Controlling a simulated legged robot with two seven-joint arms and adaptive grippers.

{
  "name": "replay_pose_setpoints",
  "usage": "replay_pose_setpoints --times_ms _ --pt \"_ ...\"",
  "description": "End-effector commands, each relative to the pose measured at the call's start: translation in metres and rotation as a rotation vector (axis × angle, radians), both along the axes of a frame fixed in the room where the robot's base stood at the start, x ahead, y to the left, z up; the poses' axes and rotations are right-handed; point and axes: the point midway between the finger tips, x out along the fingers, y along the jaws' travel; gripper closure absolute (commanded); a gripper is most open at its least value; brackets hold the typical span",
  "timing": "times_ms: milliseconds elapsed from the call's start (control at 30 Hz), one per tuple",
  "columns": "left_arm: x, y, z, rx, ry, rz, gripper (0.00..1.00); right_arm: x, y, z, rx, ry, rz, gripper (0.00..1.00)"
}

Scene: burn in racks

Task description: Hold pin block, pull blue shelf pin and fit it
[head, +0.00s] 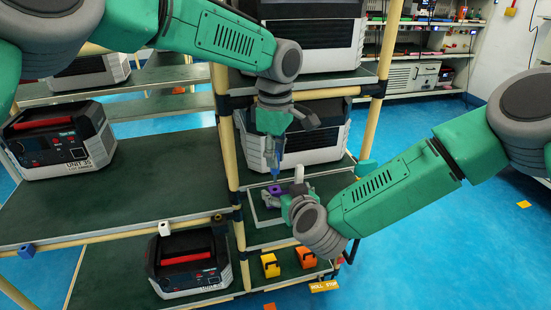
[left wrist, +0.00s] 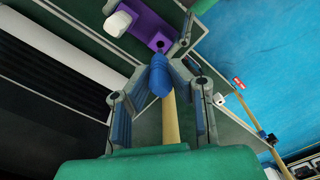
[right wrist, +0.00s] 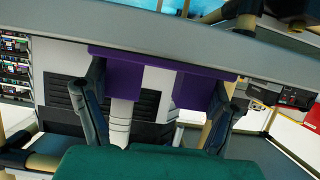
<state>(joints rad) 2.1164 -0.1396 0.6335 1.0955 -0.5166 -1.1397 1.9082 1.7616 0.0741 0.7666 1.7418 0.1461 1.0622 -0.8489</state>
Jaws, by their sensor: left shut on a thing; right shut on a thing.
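My left gripper (head: 275,150) is shut on the blue shelf pin, seen in the left wrist view (left wrist: 159,77), and holds it above the shelf. The purple pin block (head: 275,189) lies below it; in the left wrist view the block (left wrist: 148,22) shows a dark hole and a white pin (left wrist: 117,23). The blue pin appears apart from the block. My right gripper (right wrist: 160,110) is shut on the purple block (right wrist: 120,72), a finger on each side. In the head view the right fingers are partly hidden by my wrist.
A grey tray (head: 264,215) lies under the block. Rack posts (head: 225,130) stand close to my left arm. A unit with a red handle (head: 58,140) sits on the left shelf, another (head: 188,263) below. Yellow (head: 270,265) and orange (head: 306,257) blocks sit on the lower shelf.

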Motion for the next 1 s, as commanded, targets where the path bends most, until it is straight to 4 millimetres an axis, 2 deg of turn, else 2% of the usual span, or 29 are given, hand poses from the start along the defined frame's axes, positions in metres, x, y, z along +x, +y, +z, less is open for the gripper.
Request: replay_pose_setpoints --times_ms 33,333,367,400,433,833,1000 --pt "0.0 0.0 0.0 0.0 0.0 0.0 1.0 -0.003 -0.001 -0.007 -0.004 0.014 0.001 0.51" --pt "0.0 0.0 0.0 0.0 0.0 0.0 1.0 -0.003 -0.001 -0.007 -0.004 0.014 0.001 0.51" --pt "0.0 0.0 0.0 0.0 0.0 0.0 1.0 -0.003 -0.001 -0.007 -0.004 0.014 0.001 0.17" --pt "0.0 0.0 0.0 0.0 0.0 0.0 1.0 -0.003 -0.001 -0.007 -0.004 0.014 0.001 0.03" --pt "0.0 0.0 0.0 0.0 0.0 0.0 1.0 -0.003 -0.001 -0.007 -0.004 0.014 0.001 0.0" --pt "0.0 0.0 0.0 0.001 -0.001 0.001 1.0 -0.008 -0.001 -0.003 -0.004 0.009 0.005 0.0" --pt "-0.001 0.0 0.001 0.0 -0.002 0.001 1.0 -0.029 -0.009 0.009 -0.003 0.006 0.005 0.0"
